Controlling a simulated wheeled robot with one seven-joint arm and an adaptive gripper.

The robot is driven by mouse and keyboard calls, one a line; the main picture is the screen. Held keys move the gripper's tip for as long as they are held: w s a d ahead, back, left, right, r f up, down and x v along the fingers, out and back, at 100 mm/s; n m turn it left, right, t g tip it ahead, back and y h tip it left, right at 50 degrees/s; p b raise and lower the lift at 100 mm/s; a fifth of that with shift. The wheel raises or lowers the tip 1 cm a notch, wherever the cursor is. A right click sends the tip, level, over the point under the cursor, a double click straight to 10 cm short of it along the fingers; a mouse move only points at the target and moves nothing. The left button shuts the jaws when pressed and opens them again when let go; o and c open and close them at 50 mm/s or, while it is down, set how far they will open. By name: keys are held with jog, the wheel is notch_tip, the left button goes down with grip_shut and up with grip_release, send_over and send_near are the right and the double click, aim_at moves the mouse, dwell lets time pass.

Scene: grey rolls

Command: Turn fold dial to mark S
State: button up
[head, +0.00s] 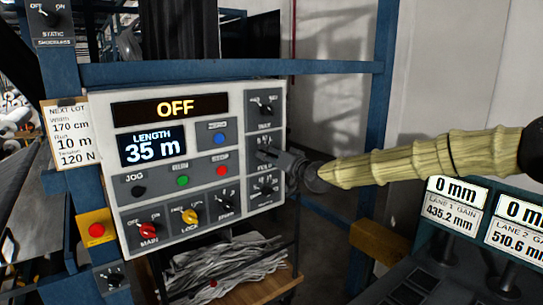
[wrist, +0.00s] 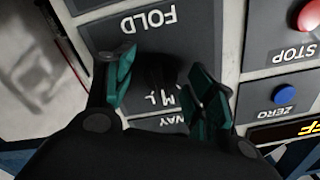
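The fold dial (head: 265,141) is on the right column of the grey control panel (head: 225,145), above its FOLD label. In the wrist view the dark fold dial (wrist: 160,74) appears upside down between my fingers, by the FOLD label (wrist: 148,20). Letters that look like M and L show beside it; the S mark is not clear, and I cannot tell where the pointer aims. My gripper (head: 286,160) is at the panel's right edge. In the wrist view my gripper (wrist: 162,88) has its teal fingertips apart on either side of the dial, with gaps visible.
Another dial (head: 265,106) is above the fold dial and one (head: 264,186) is close below. The red STOP button (head: 221,170) and blue ZERO button (head: 220,139) are to the left. A blue post (head: 375,130) stands behind my arm. A lane-gain console (head: 470,235) is at lower right.

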jog(key=c, duration=1)
jog(key=shift+o, duration=0.2)
jog(key=shift+f+n+b, duration=0.15)
jog(key=shift+n+b, duration=0.15)
jog(key=shift+b, duration=0.2)
jog(key=n+b, duration=0.1)
jog(key=b, duration=0.1)
jog(key=shift+f+n+b, duration=0.1)
jog(key=shift+n+b, duration=0.2)
jog(key=n+b, duration=0.3)
jog(key=shift+n+b, duration=0.3)
jog(key=shift+b, duration=0.1)
jog(key=shift+r, duration=0.2)
jog(key=o, duration=1.1)
jog(key=shift+c, duration=0.2)
